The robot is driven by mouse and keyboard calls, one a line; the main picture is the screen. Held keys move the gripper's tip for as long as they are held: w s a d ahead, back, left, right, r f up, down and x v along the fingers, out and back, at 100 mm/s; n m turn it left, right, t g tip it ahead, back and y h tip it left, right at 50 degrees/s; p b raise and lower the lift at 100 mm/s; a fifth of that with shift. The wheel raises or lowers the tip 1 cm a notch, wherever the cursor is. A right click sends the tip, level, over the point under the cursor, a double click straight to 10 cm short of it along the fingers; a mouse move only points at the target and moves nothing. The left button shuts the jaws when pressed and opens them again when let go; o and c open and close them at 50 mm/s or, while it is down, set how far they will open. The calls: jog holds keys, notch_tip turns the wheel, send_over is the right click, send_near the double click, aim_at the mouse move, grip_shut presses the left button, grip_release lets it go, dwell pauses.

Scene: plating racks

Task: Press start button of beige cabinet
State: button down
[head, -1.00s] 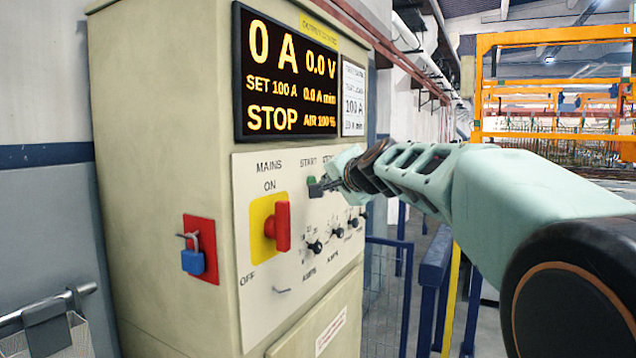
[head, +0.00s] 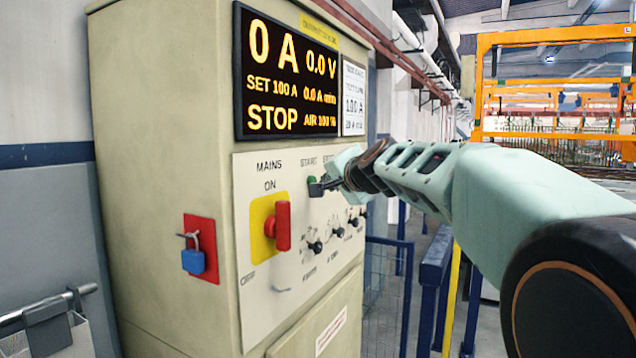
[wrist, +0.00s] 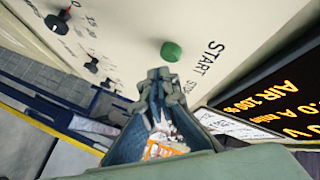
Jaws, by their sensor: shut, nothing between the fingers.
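The beige cabinet (head: 160,130) stands at the left and centre of the head view. Its display reads 0 A, 0.0 V and STOP. The green START button (head: 311,181) is on the pale front panel below the display, under the START label. My gripper (head: 316,188) is shut and empty, with its tips at the button's lower edge in the head view. In the wrist view the green button (wrist: 171,51) shows fully, just beyond my shut fingertips (wrist: 158,78). I cannot tell whether the tips touch it.
A red mains switch (head: 282,226) on a yellow plate sits left of the button. Several black knobs (head: 315,247) are below it. A blue padlock (head: 193,261) hangs on the cabinet's side. Blue railings (head: 432,275) stand right of the cabinet, below my arm.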

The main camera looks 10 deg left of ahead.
jog(key=shift+a, duration=0.15)
jog(key=shift+w+a, duration=0.15)
jog(key=shift+a, duration=0.15)
jog(key=shift+w+a+p, duration=0.2)
jog(key=shift+a+p, duration=0.3)
jog(key=shift+p, duration=0.1)
dwell(0.5)
jog(key=shift+d, duration=0.1)
jog(key=shift+s+d+b, duration=0.35)
jog(key=shift+d+b, duration=0.4)
jog(key=shift+d, duration=0.05)
jog(key=shift+s+d+b, duration=0.3)
jog(key=shift+d+b, duration=0.3)
jog(key=shift+d, duration=0.2)
jog(key=shift+s+d+b, duration=0.25)
jog(key=shift+d+b, duration=0.4)
jog(key=shift+d, duration=0.1)
jog(key=shift+s+d+b, duration=0.3)
jog(key=shift+d+b, duration=0.3)
jog(key=shift+d, duration=0.2)
